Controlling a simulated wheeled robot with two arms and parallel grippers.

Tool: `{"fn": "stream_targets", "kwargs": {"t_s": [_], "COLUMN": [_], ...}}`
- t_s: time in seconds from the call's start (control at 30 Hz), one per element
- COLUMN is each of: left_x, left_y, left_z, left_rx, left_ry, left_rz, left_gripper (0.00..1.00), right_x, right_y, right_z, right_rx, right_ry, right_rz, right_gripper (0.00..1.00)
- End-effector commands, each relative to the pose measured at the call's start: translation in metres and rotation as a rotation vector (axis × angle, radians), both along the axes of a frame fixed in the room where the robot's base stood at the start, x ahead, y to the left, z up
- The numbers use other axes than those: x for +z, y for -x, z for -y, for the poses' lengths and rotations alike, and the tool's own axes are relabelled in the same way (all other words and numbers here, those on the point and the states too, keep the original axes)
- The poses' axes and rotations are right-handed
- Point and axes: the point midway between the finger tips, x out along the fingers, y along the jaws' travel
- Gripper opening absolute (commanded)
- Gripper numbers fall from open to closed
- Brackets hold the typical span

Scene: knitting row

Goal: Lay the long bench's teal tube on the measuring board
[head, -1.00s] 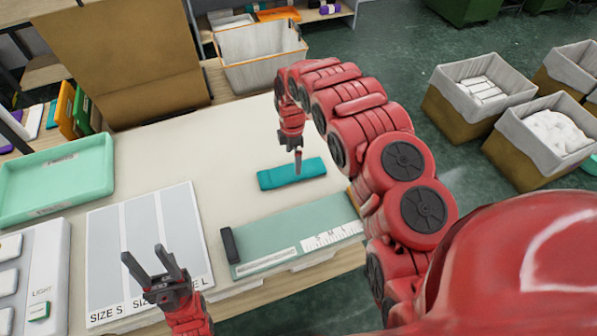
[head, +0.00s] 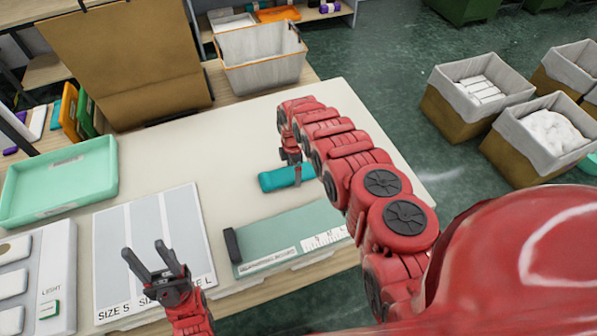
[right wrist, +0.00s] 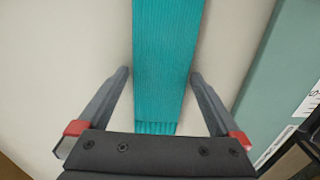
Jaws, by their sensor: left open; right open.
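The teal tube (head: 280,179) lies flat on the white bench top, just behind the measuring board. My right gripper (head: 298,178) is open above its right part. In the right wrist view the teal tube (right wrist: 166,60) runs between the two open fingers (right wrist: 160,85), with a gap on each side. The green measuring board (head: 290,236) lies at the bench's front edge, with a dark stop block at its left end and a white ruler strip. Its edge also shows in the right wrist view (right wrist: 275,75). My left gripper (head: 155,258) is open and empty over the size chart's front.
A size chart (head: 150,230) lies left of the board. A mint tray (head: 60,183) and a light panel (head: 60,255) are further left. A grey bin (head: 262,65) stands at the back. Bench top around the tube is clear.

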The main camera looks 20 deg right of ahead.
Motion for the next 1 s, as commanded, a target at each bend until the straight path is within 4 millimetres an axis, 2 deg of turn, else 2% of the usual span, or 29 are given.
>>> {"fn": "stream_targets", "kwargs": {"t_s": [0.17, 0.5, 0.53, 1.0], "left_x": [-0.0001, -0.0002, -0.0002, -0.0038], "left_y": [0.0000, 0.0000, 0.0000, 0.0000], "left_z": [0.0000, 0.0000, 0.0000, 0.0000], "left_rx": [0.000, 0.000, 0.000, 0.000], "left_ry": [0.000, 0.000, 0.000, 0.000], "left_rz": [0.000, 0.000, 0.000, 0.000], "left_gripper": [0.50, 0.50, 0.50, 0.50], "right_x": [0.0000, 0.0000, -0.0001, 0.0044], "right_y": [0.0002, 0.0003, 0.0004, 0.0006], "right_z": [-0.0002, -0.0003, -0.0003, -0.0008], "right_rx": [0.000, 0.000, 0.000, 0.001], "right_ry": [0.000, -0.001, -0.001, -0.002], "right_rz": [-0.001, -0.001, -0.001, -0.004], "right_gripper": [0.98, 0.37, 0.34, 0.34]}}
